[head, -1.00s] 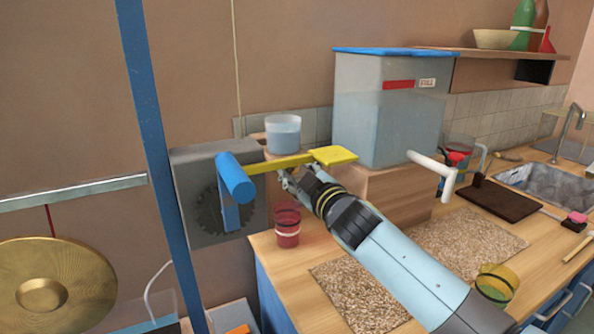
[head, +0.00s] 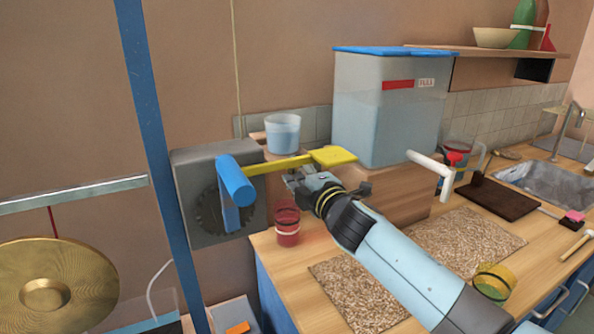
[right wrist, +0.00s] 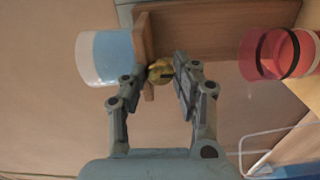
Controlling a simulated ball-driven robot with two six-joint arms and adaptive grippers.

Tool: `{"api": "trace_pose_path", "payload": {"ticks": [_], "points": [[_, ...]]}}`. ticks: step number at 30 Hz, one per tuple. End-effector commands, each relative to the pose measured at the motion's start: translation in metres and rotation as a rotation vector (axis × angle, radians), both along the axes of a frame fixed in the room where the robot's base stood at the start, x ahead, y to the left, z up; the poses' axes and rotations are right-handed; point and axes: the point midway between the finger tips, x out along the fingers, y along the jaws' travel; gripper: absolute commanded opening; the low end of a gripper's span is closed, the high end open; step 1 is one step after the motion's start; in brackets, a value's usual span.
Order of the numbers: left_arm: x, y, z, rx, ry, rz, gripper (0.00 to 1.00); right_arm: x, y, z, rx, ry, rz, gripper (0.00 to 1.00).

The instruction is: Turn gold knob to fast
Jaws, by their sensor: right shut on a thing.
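The small round gold knob (right wrist: 160,72) has a dark slot or mark across its face. In the right wrist view it sits between the two fingertips of my right gripper (right wrist: 162,75), which is shut on it. The knob is at the edge of a wooden board (right wrist: 210,18). In the head view my right gripper (head: 292,180) is below the yellow paddle (head: 333,157), and the knob is hidden or too small to make out. I cannot read any speed marking. My left gripper is not in view.
A cup of bluish liquid (head: 283,132) stands above the gripper; a red cup (head: 287,225) is below it. A grey box with a blue crank (head: 236,182) is at the left. A tank (head: 385,115) with a white spout (head: 428,162) is at the right.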

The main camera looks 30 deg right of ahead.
Motion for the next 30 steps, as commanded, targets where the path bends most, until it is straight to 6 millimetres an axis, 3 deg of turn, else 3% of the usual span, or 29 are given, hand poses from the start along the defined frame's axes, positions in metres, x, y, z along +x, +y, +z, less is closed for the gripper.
{"api": "trace_pose_path", "payload": {"ticks": [20,21,25,30], "points": [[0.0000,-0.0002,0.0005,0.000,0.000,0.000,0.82,-0.0008,0.0005,-0.0024,-0.060,0.007,0.000,0.00],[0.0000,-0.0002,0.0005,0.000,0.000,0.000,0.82,-0.0008,0.0005,-0.0025,-0.059,0.007,0.000,0.32],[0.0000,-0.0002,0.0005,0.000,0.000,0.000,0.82,-0.0007,0.0003,-0.0020,-0.059,0.006,0.000,0.49],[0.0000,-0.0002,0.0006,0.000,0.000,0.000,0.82,-0.0004,0.0002,-0.0012,-0.059,0.005,0.000,0.51]]}}
